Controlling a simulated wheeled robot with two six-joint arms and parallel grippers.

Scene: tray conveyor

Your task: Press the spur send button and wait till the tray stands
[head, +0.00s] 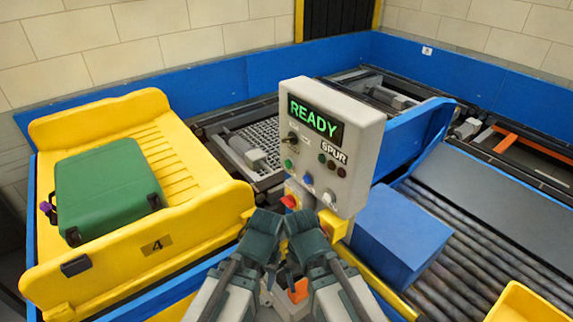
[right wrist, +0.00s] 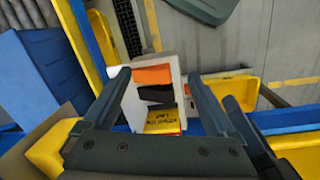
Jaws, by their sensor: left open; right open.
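The grey control box (head: 331,140) stands upright in the middle of the head view. Its display (head: 315,120) reads READY in green, above a SPUR label (head: 333,152). Its face carries a green button (head: 288,164), a blue button (head: 308,179) and a pale button (head: 328,197); which one sends is too small to read. A yellow tray (head: 150,255) marked 4 stands at left, holding a green suitcase (head: 108,188). My left gripper (head: 264,220) and right gripper (head: 302,222) are side by side just below the box. Both are open; the right one (right wrist: 159,76) looks empty.
A white holder (right wrist: 140,113) with orange, black and yellow items shows beneath my right fingers. Blue walls (head: 215,88) border the line.

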